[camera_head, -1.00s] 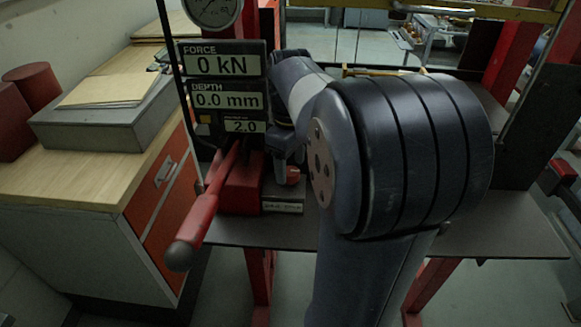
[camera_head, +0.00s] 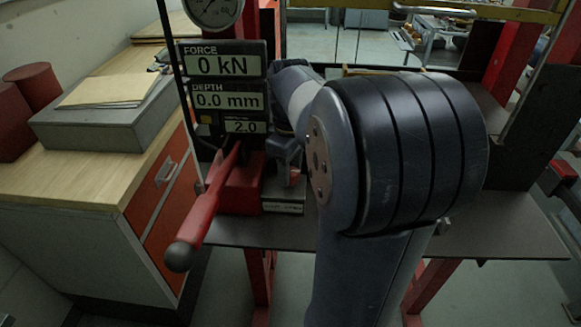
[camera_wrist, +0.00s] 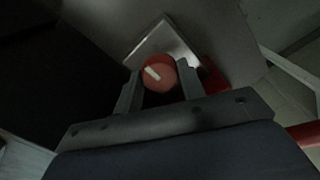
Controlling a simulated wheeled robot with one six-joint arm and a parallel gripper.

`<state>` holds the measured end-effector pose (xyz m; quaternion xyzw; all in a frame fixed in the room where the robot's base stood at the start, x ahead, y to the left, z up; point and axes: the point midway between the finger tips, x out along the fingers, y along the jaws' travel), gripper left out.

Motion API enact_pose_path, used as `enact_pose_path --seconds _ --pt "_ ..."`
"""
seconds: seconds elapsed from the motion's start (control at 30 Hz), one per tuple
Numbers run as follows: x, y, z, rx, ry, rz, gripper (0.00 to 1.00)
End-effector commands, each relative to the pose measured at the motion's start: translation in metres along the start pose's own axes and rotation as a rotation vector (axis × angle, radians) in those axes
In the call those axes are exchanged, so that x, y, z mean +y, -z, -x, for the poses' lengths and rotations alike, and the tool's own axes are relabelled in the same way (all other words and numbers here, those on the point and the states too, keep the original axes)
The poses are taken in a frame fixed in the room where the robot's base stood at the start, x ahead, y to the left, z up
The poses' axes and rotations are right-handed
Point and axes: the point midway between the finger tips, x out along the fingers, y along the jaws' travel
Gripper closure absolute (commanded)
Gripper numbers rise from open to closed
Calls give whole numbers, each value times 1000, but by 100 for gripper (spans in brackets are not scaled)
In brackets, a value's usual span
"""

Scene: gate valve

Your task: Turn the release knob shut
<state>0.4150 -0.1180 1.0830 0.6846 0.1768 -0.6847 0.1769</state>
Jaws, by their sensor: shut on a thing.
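The release knob (camera_wrist: 159,73) is a round red knob with a white pointer mark, seen in the wrist view between my two fingers. The pointer slants from upper left to lower right in that view. My gripper (camera_wrist: 160,83) is shut on the knob, with one finger on each side of it. In the head view my gripper (camera_head: 290,170) is low beside the red pump block (camera_head: 241,190), and it hides the knob. The red pump lever (camera_head: 206,212) slopes down toward the front left, its dark end nearest the camera.
The display panel (camera_head: 222,85) above the pump reads 0 kN and 0.0 mm, with a gauge (camera_head: 213,10) over it. A wooden-topped cabinet (camera_head: 70,185) stands at the left. A red press frame (camera_head: 487,70) stands at the right. My arm covers much of the middle.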

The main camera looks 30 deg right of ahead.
Motion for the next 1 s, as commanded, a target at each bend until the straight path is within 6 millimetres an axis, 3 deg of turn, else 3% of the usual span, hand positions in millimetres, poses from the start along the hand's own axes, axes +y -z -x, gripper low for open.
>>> enact_pose_path --seconds 0.47,1.0 --pt "0 0 2 0 1 -112 85" --pt "0 0 2 -1 1 -594 85"
